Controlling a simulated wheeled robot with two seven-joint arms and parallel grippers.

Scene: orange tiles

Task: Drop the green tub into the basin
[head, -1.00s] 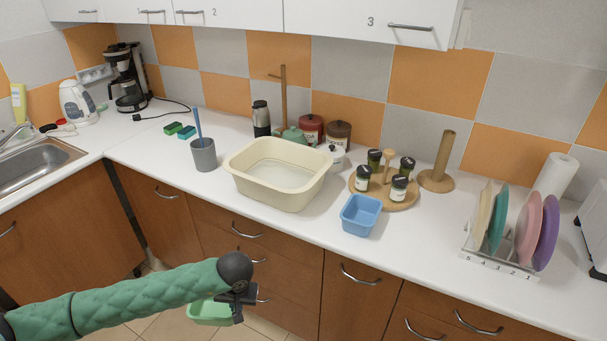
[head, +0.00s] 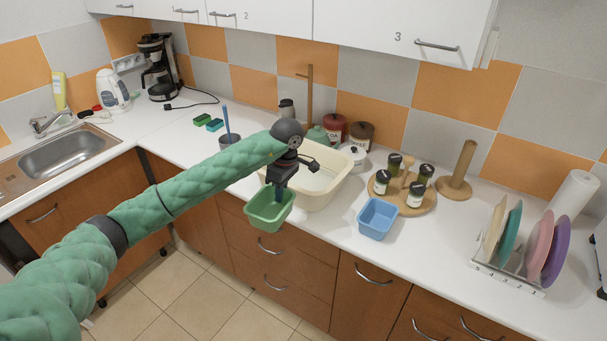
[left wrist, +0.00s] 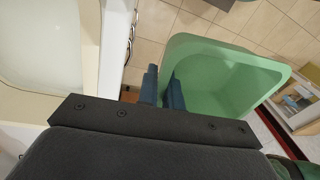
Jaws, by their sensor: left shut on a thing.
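The green tub (head: 268,212) hangs from my left gripper (head: 279,190) in the head view, in front of the counter's front edge. My left gripper is shut on the tub's wall, and the tub looks upright and empty. In the left wrist view the tub (left wrist: 220,85) sits right of the fingers (left wrist: 162,88), with floor beyond it. The cream basin (head: 325,192) stands on the counter just behind and right of the tub, partly hidden by my arm. Its rim also shows in the left wrist view (left wrist: 88,45). My right gripper is not in view.
A blue tub (head: 377,219) stands right of the basin. Behind it are a round wooden tray (head: 427,207) with several spice jars and a white pot (head: 354,153). A grey cup (head: 229,141) with a blue brush is left of the basin. A plate rack (head: 508,276) stands far right.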

